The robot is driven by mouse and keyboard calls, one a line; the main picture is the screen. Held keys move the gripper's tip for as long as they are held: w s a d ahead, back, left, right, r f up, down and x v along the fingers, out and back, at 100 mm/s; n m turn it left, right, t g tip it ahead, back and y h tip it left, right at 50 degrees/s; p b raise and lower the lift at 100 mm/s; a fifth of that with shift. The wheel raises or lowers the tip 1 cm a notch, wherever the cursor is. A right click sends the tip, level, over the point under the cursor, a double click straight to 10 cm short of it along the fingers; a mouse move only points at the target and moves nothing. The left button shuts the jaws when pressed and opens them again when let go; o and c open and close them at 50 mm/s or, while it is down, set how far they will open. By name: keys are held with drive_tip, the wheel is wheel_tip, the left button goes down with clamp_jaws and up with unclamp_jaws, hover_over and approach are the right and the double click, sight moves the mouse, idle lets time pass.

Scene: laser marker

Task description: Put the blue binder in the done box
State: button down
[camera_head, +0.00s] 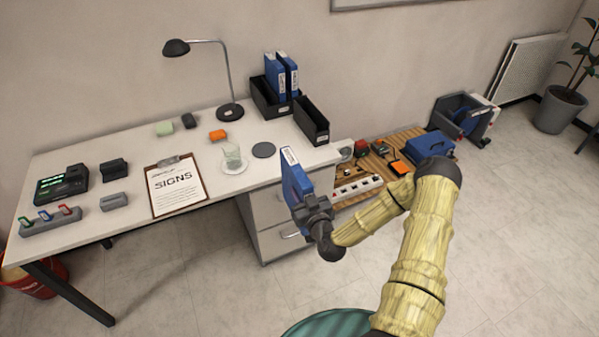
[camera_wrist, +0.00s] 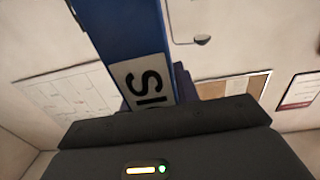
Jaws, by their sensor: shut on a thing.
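A blue binder (camera_head: 294,184) with a white label on its spine is held upright in my gripper (camera_head: 311,211), in front of the desk's right end and above the floor. In the wrist view the blue binder (camera_wrist: 124,32) rises from the jaws, with part of a label reading "SI" or similar. Two more blue binders (camera_head: 283,74) stand in a black box (camera_head: 265,98) at the desk's back right. Another black box (camera_head: 311,122) beside it, at the right edge, looks empty. The small labels on both boxes are unreadable, so I cannot tell which is the done box.
On the white desk (camera_head: 105,167) are a lamp (camera_head: 229,111), a glass cup (camera_head: 232,157), a dark round coaster (camera_head: 264,149) and a SIGNS clipboard (camera_head: 175,186). A low wooden surface (camera_head: 378,166) with a power strip (camera_head: 357,189) and a blue case (camera_head: 430,147) lies right of the desk.

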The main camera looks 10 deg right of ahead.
drive_tip(key=s+f+m+h, duration=0.1)
drive_tip(key=s+f+h, duration=0.1)
drive_tip(key=s+f, duration=0.2)
drive_tip(key=shift+s+a+f+m+h, duration=0.25)
drive_tip(key=shift+s+f+m+h, duration=0.05)
drive_tip(key=shift+s+m+h, duration=0.15)
drive_tip(key=shift+d, duration=0.1)
